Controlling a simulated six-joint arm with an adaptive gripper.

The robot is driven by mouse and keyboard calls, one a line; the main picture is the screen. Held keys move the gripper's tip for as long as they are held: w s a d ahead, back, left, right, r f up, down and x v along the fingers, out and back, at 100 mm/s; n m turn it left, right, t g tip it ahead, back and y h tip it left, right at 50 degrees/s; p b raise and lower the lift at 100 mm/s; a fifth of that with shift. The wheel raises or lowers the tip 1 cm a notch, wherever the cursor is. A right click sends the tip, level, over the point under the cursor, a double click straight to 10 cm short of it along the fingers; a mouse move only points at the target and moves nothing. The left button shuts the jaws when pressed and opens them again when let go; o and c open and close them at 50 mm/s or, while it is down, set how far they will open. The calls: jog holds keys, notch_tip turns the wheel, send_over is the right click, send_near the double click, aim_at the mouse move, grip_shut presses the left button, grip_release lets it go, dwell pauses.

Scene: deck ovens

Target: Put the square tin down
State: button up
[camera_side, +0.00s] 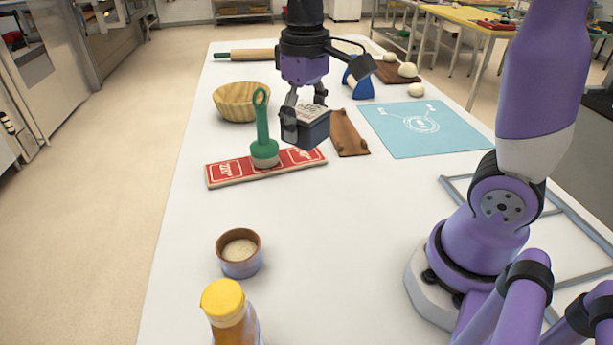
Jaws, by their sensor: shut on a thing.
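The square tin (314,130) is a small dark blue-grey box with a pale top. My gripper (305,115) is shut on it, with one finger in front of its left side. The tin appears to be at the right end of a red board with white markings (222,172), perhaps above it; I cannot tell whether they touch. The far finger is partly hidden behind the tin.
A green-handled tool (264,140) stands on the red board, left of the tin. A wooden bowl (240,101) is behind it. A brown board (347,133) and blue mat (420,128) lie right. A small cup (239,255) and yellow-capped bottle (224,303) stand in front. The table's middle is clear.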

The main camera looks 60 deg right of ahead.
jog(key=shift+w+a+r+n, duration=0.15)
jog(key=shift+a+r+n, duration=0.15)
jog(key=shift+a, duration=0.2)
jog(key=s+d+f+m, duration=0.6)
jog(key=s+d, duration=0.1)
jog(key=d, duration=0.3)
jog(key=shift+s+m, duration=0.15)
jog(key=shift+m, duration=0.25)
jog(key=shift+f, duration=0.1)
jog(key=s+d+f, duration=0.1)
jog(key=d+f, duration=0.1)
jog(key=d, duration=0.1)
jog(key=s+d+f, duration=0.1)
jog(key=d+f, duration=0.1)
jog(key=d, duration=0.2)
jog(key=s+d+f, duration=0.2)
jog(key=d+f, duration=0.1)
jog(key=d, duration=0.1)
jog(key=shift+f, duration=1.75)
